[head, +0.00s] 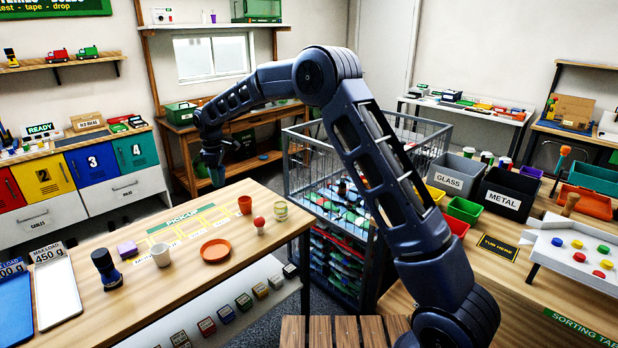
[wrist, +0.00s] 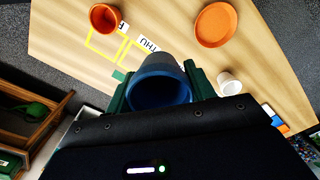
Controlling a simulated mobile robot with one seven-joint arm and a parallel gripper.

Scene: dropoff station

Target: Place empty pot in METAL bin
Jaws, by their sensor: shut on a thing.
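My gripper (head: 213,158) is above the far edge of the pickup table, at the left of the head view. In the wrist view my gripper (wrist: 160,88) has its green fingers shut on a dark blue pot (wrist: 160,62), one on each side. The pot's open mouth faces the wrist camera and its inside is dark, with nothing visible in it. The blue pot (head: 217,178) shows small under the gripper in the head view. The black METAL bin (head: 506,197) stands on the sorting table at the right, far from my gripper.
The pickup table (head: 190,290) holds an orange pot (head: 245,204), an orange saucer (head: 216,250) and a white cup (head: 161,254). A tall wire cage (head: 365,150) stands between the tables. The grey GLASS bin (head: 450,178) adjoins the METAL bin, with a white tray (head: 580,257) in front.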

